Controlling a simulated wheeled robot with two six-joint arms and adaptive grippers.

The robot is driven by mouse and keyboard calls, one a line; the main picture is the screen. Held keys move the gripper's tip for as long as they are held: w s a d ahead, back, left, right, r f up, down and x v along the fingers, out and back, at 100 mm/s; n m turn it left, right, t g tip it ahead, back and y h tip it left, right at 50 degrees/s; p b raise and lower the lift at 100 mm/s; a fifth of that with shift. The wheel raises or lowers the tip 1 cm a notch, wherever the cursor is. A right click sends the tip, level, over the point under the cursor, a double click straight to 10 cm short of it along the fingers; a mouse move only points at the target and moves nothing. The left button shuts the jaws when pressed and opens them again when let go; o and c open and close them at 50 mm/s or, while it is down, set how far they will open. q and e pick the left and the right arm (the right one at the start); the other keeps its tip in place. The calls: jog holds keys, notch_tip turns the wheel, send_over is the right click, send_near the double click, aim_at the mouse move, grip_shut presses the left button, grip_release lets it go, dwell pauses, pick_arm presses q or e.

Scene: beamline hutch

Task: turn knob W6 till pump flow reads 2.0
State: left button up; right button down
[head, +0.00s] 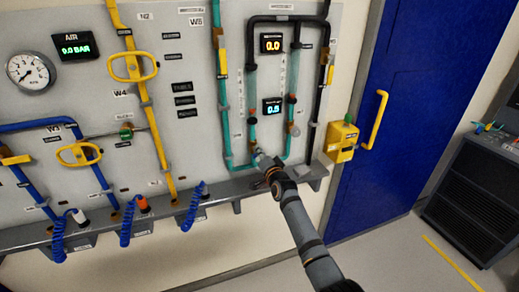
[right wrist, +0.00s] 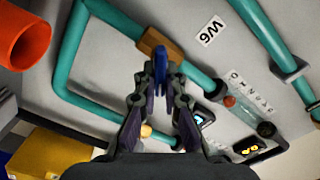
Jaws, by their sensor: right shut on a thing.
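My right gripper (head: 260,158) reaches the lower part of the teal pipe loop (head: 224,120) on the grey panel. In the right wrist view my right gripper (right wrist: 161,82) is shut on a small blue handle, knob W6 (right wrist: 160,58), which stands in front of a brass valve body (right wrist: 148,40) on the teal pipe. The label W6 (right wrist: 210,31) is beside it. In the head view the gripper covers the knob. The blue display (head: 273,106) reads 0.5; its caption is too small to read. The orange display (head: 272,44) reads 0.0. My left gripper is not in view.
A grey ledge (head: 225,188) runs below the panel with coiled blue hoses (head: 193,206). A yellow box (head: 341,142) with a green top sits right of the pipes. A blue door (head: 408,110) and a dark cabinet (head: 473,195) stand at the right.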

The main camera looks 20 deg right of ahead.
jog(key=shift+m, duration=0.7)
jog(key=shift+f, duration=0.1)
jog(key=c, duration=1.4)
grip_release()
jog(key=shift+c, duration=0.2)
jog(key=s, duration=1.2)
jog(key=shift+d+p, duration=0.25)
jog(key=shift+p, duration=0.05)
